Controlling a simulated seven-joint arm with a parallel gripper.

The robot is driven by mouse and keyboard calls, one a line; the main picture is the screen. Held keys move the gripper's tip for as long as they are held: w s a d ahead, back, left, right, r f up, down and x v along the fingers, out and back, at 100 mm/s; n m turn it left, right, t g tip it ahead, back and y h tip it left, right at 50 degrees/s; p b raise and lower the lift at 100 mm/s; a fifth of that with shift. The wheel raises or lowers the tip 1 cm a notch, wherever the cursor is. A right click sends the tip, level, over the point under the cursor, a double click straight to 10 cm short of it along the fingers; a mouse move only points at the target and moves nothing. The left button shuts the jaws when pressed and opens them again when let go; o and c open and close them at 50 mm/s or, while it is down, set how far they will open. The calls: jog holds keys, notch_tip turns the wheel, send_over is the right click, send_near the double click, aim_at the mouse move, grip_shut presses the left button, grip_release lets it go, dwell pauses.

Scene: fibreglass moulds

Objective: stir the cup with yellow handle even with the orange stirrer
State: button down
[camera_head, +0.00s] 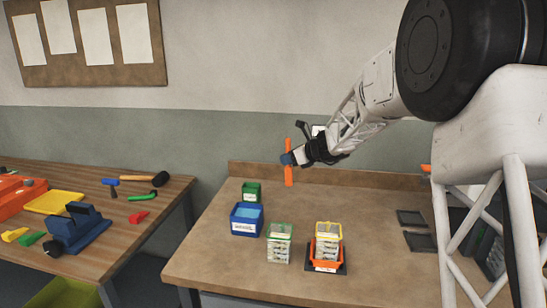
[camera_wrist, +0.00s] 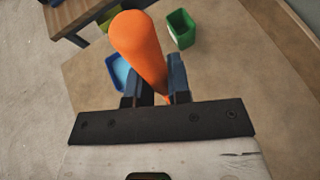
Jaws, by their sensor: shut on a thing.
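My gripper (camera_head: 290,158) is shut on the orange stirrer (camera_head: 288,175), which hangs upright in the air above the back of the bench. In the wrist view the stirrer (camera_wrist: 138,40) stands between the two blue fingers, its thick end toward the camera; its far end is mostly hidden. A clear cup with a yellow top part (camera_head: 328,230) sits in an orange holder (camera_head: 326,258) on a dark square plate, at the front of the bench. It is below and to the right of my gripper, well apart from the stirrer. Its contents are not clear.
Left of that cup stands a similar one with a green top (camera_head: 279,243). A blue bin (camera_head: 246,219) with light blue contents and a green bin (camera_head: 251,192) stand further left. Dark flat plates (camera_head: 412,217) lie at right. A second table with tools (camera_head: 95,215) is at left. The bench's back middle is clear.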

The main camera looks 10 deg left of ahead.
jog(key=r, duration=0.2)
send_over(327, 239)
jog(key=w+a, duration=0.1)
jog(key=w, duration=0.5)
jog(key=shift+s+d+f+m+g+h, duration=0.2)
jog(key=shift+s+d+m+g+h, duration=0.1)
jog(key=shift+s+g, duration=0.1)
jog(key=shift+w+f, duration=0.1)
jog(key=shift+f, duration=0.1)
notch_tip(327, 239, down, 13)
dwell(1.3)
jog(key=shift+a, duration=0.2)
dwell(0.4)
